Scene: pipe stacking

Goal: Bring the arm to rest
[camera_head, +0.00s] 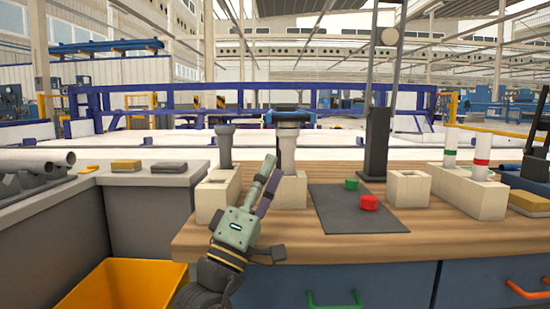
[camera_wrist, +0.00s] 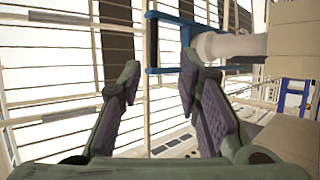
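My gripper (camera_head: 270,175) is raised at the front of the wooden table, pointing up, in front of the pale blocks. In the wrist view my gripper (camera_wrist: 160,85) has its two fingers apart, with nothing between them. A grey pipe (camera_head: 224,148) stands upright in the left pale block (camera_head: 213,200).
A dark mat (camera_head: 345,215) holds a green piece (camera_head: 351,184) and a red piece (camera_head: 368,202). An empty-looking block (camera_head: 408,188) and a long block (camera_head: 470,192) with two white banded pipes stand right. A yellow bin (camera_head: 120,285) is lower left.

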